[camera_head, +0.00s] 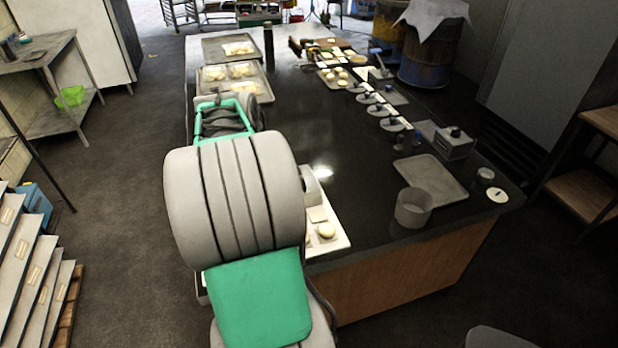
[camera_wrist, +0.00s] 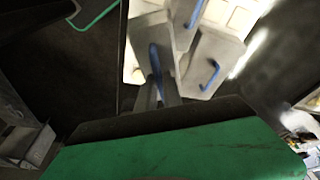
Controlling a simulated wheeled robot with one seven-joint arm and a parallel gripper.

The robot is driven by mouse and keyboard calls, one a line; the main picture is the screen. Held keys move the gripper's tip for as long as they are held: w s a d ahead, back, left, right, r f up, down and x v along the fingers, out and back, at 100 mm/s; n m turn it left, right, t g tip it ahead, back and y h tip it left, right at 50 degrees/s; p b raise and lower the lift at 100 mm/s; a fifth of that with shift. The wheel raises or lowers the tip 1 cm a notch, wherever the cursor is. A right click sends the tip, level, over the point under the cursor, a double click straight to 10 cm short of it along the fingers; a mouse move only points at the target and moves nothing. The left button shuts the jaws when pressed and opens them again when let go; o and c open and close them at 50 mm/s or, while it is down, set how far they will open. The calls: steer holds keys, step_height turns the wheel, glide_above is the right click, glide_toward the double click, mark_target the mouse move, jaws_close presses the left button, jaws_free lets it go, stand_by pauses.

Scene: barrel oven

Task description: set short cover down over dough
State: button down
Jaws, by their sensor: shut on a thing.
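My gripper (camera_wrist: 160,92) is shut on the blue handle of a grey cover, the short cover (camera_wrist: 145,30), in the wrist view. The cover's near end is partly hidden by the fingers. Whether it is raised or resting on the board is unclear. In the head view my arm hides the gripper and most of the area around it. Dough pieces (camera_head: 326,230) lie on a white board (camera_head: 340,243) just right of my arm. Any dough under the held cover is hidden.
Another grey cover with a blue handle (camera_wrist: 213,65) stands close right of the held one. Another blue handle (camera_wrist: 195,12) shows beyond. A grey pot (camera_head: 412,208) and empty tray (camera_head: 431,178) are at the counter's right. Dough trays (camera_head: 268,97) lie at the far left.

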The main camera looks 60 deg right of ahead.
steer(key=s+d+m+g, duration=0.1)
steer(key=s+d+m, duration=0.45)
steer(key=s, duration=0.25)
steer(key=a+b+x, duration=0.2)
steer(key=b+x, duration=0.5)
steer(key=x, duration=0.5)
steer(key=shift+w+f+y+b, duration=0.3)
steer(key=shift+w+f+b, duration=0.05)
steer(key=shift+w, duration=0.1)
steer(key=shift+w+a, duration=0.2)
steer(key=shift+a, duration=0.1)
steer(key=shift+f+b, duration=0.45)
steer(key=shift+b, duration=0.15)
steer(key=c, duration=1.4)
jaws_free()
